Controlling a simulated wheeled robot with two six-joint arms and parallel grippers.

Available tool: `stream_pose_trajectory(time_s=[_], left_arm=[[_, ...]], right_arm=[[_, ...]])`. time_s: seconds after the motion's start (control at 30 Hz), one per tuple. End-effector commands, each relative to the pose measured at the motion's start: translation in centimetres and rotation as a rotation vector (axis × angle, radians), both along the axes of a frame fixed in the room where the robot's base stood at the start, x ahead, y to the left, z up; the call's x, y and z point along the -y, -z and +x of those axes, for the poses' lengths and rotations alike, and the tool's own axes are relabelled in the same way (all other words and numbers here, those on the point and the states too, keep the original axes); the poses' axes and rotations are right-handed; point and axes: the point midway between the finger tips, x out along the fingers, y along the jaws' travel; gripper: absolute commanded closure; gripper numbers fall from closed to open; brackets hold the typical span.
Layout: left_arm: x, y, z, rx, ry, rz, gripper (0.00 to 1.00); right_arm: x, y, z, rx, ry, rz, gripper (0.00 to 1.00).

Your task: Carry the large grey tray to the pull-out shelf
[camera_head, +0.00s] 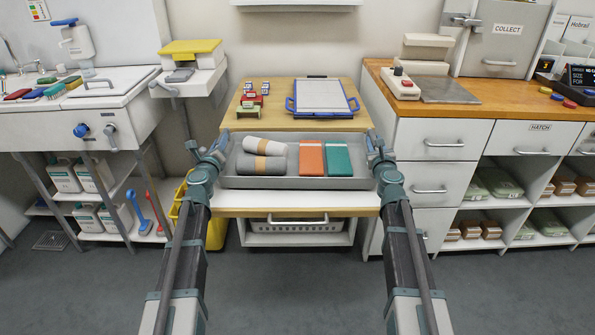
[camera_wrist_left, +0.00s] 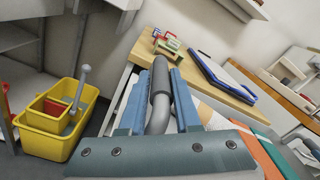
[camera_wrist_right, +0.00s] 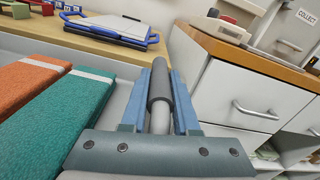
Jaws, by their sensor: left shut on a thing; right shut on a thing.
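My left gripper (camera_head: 220,148) is shut on the tray's left handle (camera_wrist_left: 158,85). My right gripper (camera_head: 376,150) is shut on its right handle (camera_wrist_right: 158,85). The pull-out shelf (camera_head: 225,201), pale with a wooden front edge, shows below the tray's near side. The tray hides most of it. I cannot tell whether the tray touches it.
A drawer cabinet (camera_head: 430,140) stands close on the right. A yellow bucket (camera_head: 216,232) is at lower left. A basket (camera_head: 290,227) sits underneath.

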Motion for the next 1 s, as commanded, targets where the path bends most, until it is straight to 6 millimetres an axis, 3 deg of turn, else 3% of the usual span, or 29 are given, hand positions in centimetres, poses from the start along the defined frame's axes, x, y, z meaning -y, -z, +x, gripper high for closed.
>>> stream_pose_trajectory(time_s=[0.07,0.1,0.27,0.67,0.87,1.0], left_arm=[[0.7,0.7,0.0,0.0,0.013,-0.005,1.0],[0.7,0.7,0.0,0.0,0.013,-0.004,0.67],[0.5,0.5,0.0,0.0,0.009,-0.003,0.39],[0.2,0.5,-0.3,-0.001,0.003,-0.001,0.39],[0.1,0.5,-2.3,0.0,0.002,-0.001,0.39],[0.1,0.5,-4.8,0.0,0.002,-0.001,0.39]], right_arm=[[-0.7,0.7,0.0,0.0,-0.014,0.0,1.0],[-0.7,0.7,0.0,0.0,-0.014,0.0,0.7],[-0.5,0.5,0.0,0.0,-0.01,0.0,0.41],[-0.2,0.5,0.0,0.0,-0.004,0.0,0.41],[-0.1,0.5,0.0,-0.001,-0.003,0.0,0.41],[-0.1,0.5,0.0,0.0,-0.002,0.0,0.41]])
